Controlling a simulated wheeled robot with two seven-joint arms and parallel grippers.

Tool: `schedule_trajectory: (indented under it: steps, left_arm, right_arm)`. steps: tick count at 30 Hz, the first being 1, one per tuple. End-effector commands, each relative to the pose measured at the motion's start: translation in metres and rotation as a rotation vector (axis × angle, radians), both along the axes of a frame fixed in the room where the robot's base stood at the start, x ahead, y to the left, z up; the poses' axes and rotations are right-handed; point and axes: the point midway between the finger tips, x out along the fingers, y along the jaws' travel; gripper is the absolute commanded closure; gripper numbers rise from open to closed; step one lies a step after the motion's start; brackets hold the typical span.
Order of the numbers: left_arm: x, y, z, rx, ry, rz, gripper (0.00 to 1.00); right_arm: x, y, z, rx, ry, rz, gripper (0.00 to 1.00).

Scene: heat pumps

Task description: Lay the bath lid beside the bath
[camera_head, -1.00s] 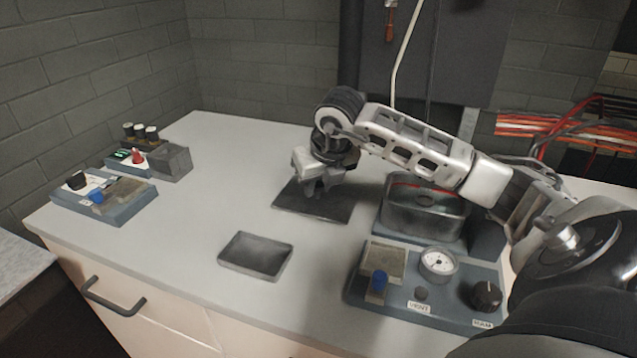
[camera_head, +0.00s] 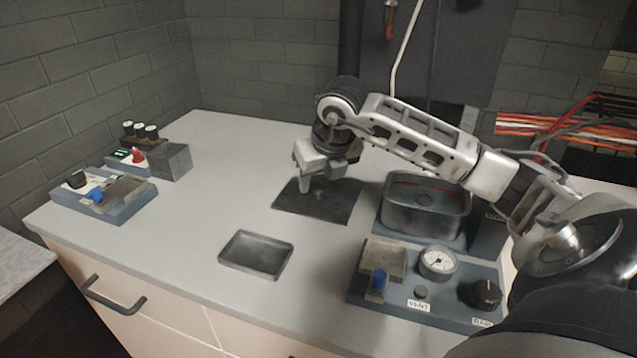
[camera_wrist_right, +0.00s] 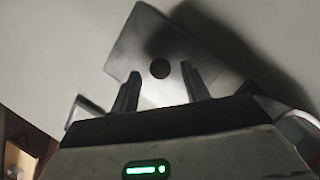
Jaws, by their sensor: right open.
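The bath (camera_head: 425,207) is an open metal tub on a blue-grey base at the right of the counter, with its inside showing. A dark flat square plate, seemingly the bath lid (camera_head: 338,207), lies flat on the counter to the left of the bath. A small knob stands at its middle; in the right wrist view the lid (camera_wrist_right: 140,55) shows a dark round knob. My right gripper (camera_head: 318,185) is over the lid, pointing down, open, its fingers (camera_wrist_right: 160,92) apart near the knob and apparently holding nothing. My left gripper is not in view.
A shallow grey tray (camera_head: 256,256) lies in front of the lid. A panel (camera_head: 425,290) with a gauge, knobs and a blue button stands before the bath. Other devices (camera_head: 105,192) stand at the far left. The counter between is clear.

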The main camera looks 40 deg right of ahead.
Motion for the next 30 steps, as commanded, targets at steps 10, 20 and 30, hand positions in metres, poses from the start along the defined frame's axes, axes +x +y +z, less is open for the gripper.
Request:
schedule_trajectory:
  steps: [10,20,30]
  left_arm:
    - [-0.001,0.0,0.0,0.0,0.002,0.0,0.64]
    - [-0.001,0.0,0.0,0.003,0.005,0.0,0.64]
    - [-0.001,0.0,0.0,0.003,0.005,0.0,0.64]
  right_arm:
    - [-0.027,0.008,0.07,-0.003,-0.005,0.001,0.54]
    - [-0.037,0.011,0.092,-0.002,-0.001,-0.002,0.54]
    - [-0.036,0.011,0.092,-0.001,-0.001,0.0,0.54]
